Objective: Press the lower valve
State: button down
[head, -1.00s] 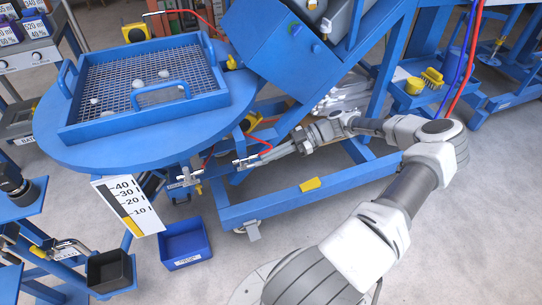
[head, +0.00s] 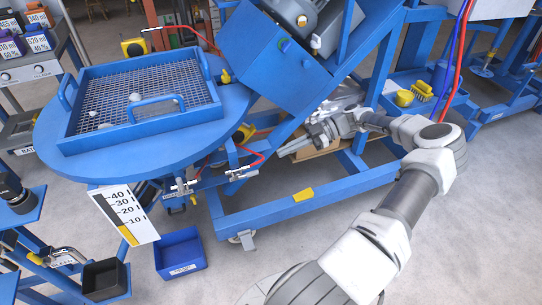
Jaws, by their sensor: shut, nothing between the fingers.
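Two small silver valves with red lines attached sit under the blue round platform. The one further left (head: 183,187) sits a little lower in the picture, and the other (head: 241,173) is to its right. I cannot tell for sure which one is the lower valve. My gripper (head: 281,154) reaches in from the right, with its fingers close together and empty. It points left towards the valves and is apart from both, with a visible gap to the right-hand one.
A blue frame beam (head: 270,212) with a yellow patch runs below the gripper. A blue bin (head: 180,266) stands on the floor. A scale plate (head: 127,213) hangs under the platform. A mesh tray (head: 145,135) with white lumps rests on top. Floor is clear at lower right.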

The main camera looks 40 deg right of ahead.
jog(key=shift+v, duration=1.1)
jog(key=shift+f, duration=0.1)
